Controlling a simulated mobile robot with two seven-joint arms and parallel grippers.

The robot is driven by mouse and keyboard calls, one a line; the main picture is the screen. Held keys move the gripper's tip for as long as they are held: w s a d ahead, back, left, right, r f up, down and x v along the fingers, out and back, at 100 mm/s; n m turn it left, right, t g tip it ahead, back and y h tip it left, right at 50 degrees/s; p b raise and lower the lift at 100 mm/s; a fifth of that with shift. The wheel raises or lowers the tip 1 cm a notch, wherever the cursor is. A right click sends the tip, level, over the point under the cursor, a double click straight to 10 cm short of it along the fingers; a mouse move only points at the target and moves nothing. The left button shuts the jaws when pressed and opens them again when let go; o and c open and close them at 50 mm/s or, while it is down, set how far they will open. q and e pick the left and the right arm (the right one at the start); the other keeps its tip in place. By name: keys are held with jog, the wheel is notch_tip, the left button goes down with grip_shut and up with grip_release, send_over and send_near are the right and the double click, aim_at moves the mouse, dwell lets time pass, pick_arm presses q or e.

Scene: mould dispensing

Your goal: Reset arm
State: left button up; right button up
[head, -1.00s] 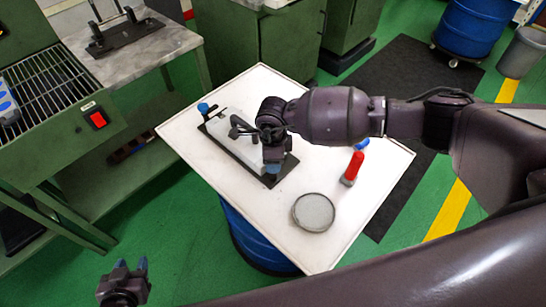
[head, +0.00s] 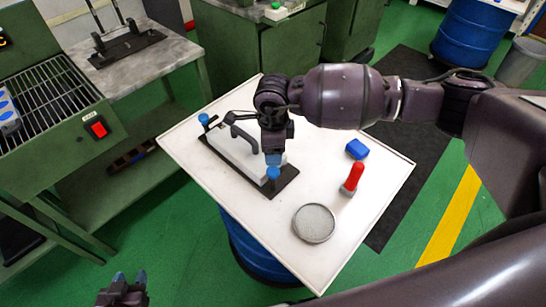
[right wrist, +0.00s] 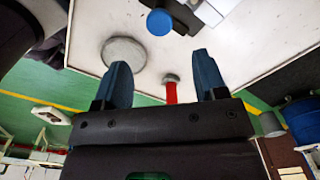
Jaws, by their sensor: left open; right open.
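My right gripper (head: 273,158) hangs over the white table, fingers pointing down, close to a blue knob (head: 273,174) on a dark fixture plate (head: 262,187). In the right wrist view its two blue fingers (right wrist: 163,82) are spread with nothing between them gripped; the blue knob (right wrist: 159,22) lies beyond them. My right arm hides part of the fixture, which has a black handle (head: 238,133) and another blue knob (head: 204,119). My left gripper (head: 130,279) is open and empty at the bottom left, over the floor and away from the table.
On the white table (head: 328,260) are a round grey dish (head: 314,223), a red-handled tool (head: 353,177) and a blue block (head: 357,149). A green machine (head: 75,130) with a grate stands at left, and a marble-topped bench (head: 150,62) behind it. Green floor lies between.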

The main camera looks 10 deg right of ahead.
jog(key=shift+r, duration=0.85)
